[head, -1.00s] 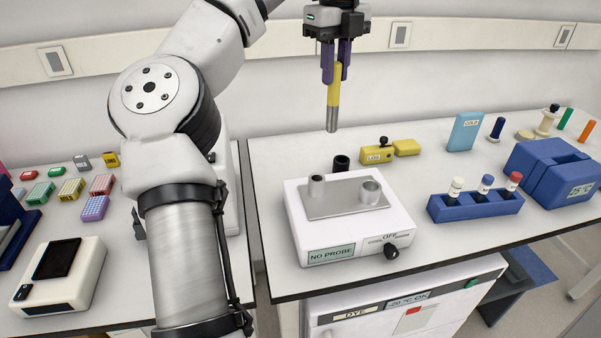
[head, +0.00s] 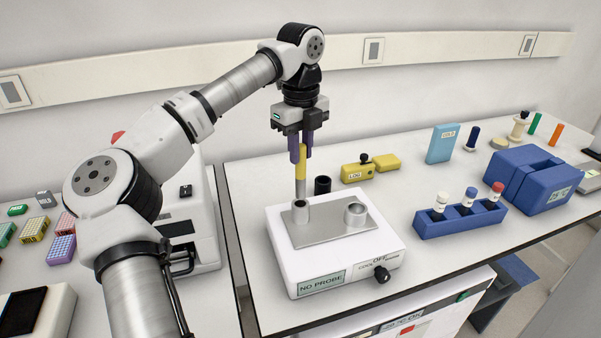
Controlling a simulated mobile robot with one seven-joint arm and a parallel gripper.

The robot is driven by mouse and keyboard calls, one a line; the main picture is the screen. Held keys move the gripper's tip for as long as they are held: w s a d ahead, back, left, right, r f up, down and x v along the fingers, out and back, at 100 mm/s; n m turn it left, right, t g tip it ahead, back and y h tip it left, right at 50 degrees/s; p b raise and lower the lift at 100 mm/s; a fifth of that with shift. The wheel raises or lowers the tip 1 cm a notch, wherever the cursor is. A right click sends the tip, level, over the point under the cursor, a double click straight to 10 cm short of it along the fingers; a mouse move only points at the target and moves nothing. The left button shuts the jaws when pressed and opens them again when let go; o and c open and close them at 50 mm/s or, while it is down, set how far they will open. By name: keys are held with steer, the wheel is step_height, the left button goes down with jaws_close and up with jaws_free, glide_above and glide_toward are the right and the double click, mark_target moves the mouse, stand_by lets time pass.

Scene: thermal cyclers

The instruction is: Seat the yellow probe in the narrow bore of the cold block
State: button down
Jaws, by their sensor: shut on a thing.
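The yellow probe (head: 301,165) hangs upright in my gripper (head: 302,155). My gripper's purple fingers are shut on its yellow upper part. The probe's grey metal lower end reaches down to the rim of the narrow bore (head: 300,209), the left and slimmer collar on the cold block (head: 330,228). I cannot tell whether the tip is just inside the bore, above it or behind it. The wider collar (head: 356,214) stands to the right and looks empty. The white unit carrying the block reads "NO PROBE" on its front label (head: 321,281), with a black knob (head: 382,273) beside "OFF".
A black cup (head: 322,185) stands close behind the block. A yellow "LOG" box (head: 357,173) lies further back. A blue rack (head: 460,220) with capped tubes and a large blue box (head: 537,180) are to the right. Bench between the unit and rack is clear.

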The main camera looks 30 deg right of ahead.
mark_target(301, 172)
step_height(301, 172, down, 6)
steer(key=b, duration=0.3)
steer(key=shift+f+b, duration=0.15)
steer(key=shift+b, duration=0.2)
steer(key=c, duration=1.3)
jaws_free()
step_height(301, 172, up, 12)
steer(key=shift+r+b, duration=0.15)
steer(key=shift+b, duration=0.6)
